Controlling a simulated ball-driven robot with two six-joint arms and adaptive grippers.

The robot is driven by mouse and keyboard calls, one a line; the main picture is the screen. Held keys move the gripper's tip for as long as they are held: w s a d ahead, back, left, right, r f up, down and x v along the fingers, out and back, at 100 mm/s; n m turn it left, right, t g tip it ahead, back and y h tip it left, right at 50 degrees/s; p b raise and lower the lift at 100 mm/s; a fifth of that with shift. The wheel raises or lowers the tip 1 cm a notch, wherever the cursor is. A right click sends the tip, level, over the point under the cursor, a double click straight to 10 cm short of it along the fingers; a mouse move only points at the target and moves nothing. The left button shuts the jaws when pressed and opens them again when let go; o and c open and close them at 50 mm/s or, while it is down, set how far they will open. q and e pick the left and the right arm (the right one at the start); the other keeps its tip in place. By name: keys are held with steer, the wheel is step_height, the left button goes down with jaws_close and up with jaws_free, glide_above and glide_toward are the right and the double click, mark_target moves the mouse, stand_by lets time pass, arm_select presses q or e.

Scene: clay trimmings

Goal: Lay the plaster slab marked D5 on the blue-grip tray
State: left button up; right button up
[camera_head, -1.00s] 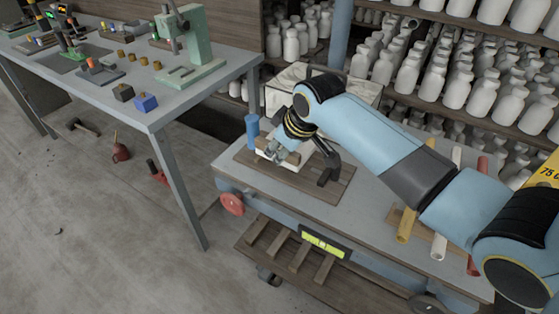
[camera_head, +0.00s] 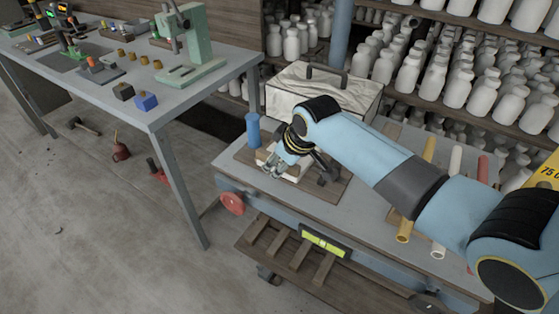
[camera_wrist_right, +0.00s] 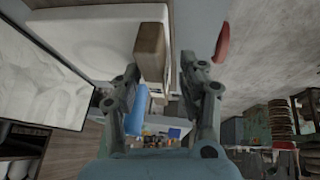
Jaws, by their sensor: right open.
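A white slab (camera_head: 293,176) lies on a brown wooden board (camera_head: 330,189) on the cart top; no D5 mark is readable. A wooden block (camera_wrist_right: 150,52) sits at the slab's edge, and the pale slab (camera_wrist_right: 85,38) fills the upper left of the right wrist view. My right gripper (camera_head: 270,168) is at the slab's near-left side. Its fingers (camera_wrist_right: 163,70) are apart, with the block's end between them, closer to the left finger. A blue upright cylinder (camera_head: 253,130) stands at the board's far-left corner. I cannot tell which piece is the blue-grip tray. My left gripper is out of view.
A pale marbled box (camera_head: 330,97) with a dark handle stands behind my right arm. Yellow (camera_head: 403,230), white and red tubes lie at the right of the cart. A workbench (camera_head: 130,95) with tools and a green press stands left. Shelves of white bottles line the back.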

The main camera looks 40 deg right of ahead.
steer(key=p+v, duration=0.1)
steer(key=v, duration=1.1)
steer(key=shift+r, duration=0.1)
